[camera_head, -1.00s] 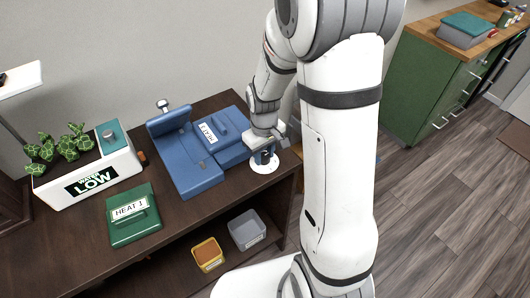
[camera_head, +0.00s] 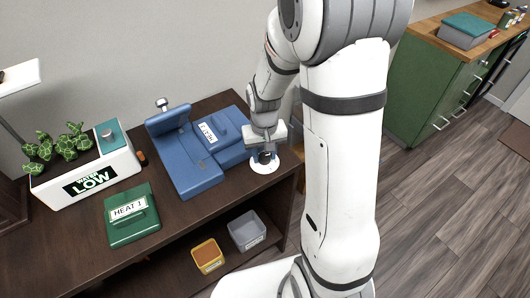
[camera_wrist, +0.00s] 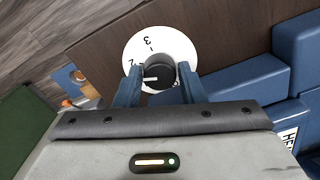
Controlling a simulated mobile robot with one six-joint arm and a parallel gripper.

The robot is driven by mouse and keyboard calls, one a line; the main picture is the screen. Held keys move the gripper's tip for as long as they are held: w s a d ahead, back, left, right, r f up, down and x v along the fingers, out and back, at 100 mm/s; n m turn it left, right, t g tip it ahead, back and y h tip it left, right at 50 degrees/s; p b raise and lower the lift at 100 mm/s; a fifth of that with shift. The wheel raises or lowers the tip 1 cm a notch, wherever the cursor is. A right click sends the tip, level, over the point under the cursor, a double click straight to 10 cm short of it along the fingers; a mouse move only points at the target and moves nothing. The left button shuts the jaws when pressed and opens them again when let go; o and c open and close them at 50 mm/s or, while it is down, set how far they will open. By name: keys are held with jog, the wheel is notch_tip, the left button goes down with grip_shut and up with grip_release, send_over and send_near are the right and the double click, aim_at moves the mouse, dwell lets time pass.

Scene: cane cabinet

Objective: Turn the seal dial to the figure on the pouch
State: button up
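The seal dial, a white disc with a dark round knob (camera_wrist: 157,75), sits at the right end of the dark bench beside the blue machine. The figures 2 and 3 show on its disc (camera_wrist: 181,47); the knob's white mark points left, a little below the 2. My gripper (camera_wrist: 160,78) has its two blue fingers on either side of the knob; whether they press on it I cannot tell. In the head view my gripper (camera_head: 264,150) is over the dial's disc (camera_head: 264,167). No pouch can be told for sure; a green block (camera_head: 132,222) carries a "HEAT 1" label.
The blue machine (camera_head: 188,175) stands close to the dial, with a partly readable "HEAT" label (camera_head: 208,132). A white planter (camera_head: 118,166) marked "WATER LOW" is at the left. Yellow (camera_head: 207,257) and grey (camera_head: 246,232) bins are on the lower shelf.

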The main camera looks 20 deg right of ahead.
aim_at(264, 156)
jog(key=o, duration=0.3)
jog(key=shift+r, duration=3.9)
